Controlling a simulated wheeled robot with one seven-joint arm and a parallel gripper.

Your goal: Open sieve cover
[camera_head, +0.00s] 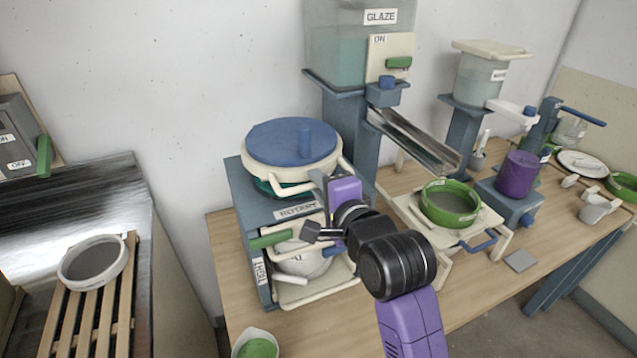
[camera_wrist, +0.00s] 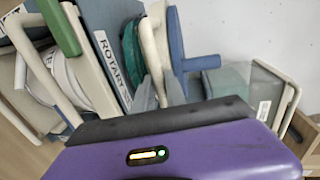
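The sieve cover (camera_head: 292,142) is a round blue lid with an upright blue knob (camera_head: 305,141). It lies flat on a cream ring on top of the rotary sieve's blue-grey stand (camera_head: 240,199). In the wrist view the cover (camera_wrist: 176,50) appears turned on its side, with its knob (camera_wrist: 201,62) pointing right. My gripper (camera_head: 318,182) is beside the front right of the sieve, lower than the cover and apart from the knob. Its grey fingers (camera_wrist: 159,92) show over the cream ring in the wrist view.
A cream-framed bowl (camera_head: 303,262) and a green handle (camera_head: 270,239) sit in the stand below. The glaze tank (camera_head: 345,55) and its metal chute (camera_head: 418,142) stand behind and right. A green-rimmed sieve (camera_head: 450,203) is right. Air above the cover is clear.

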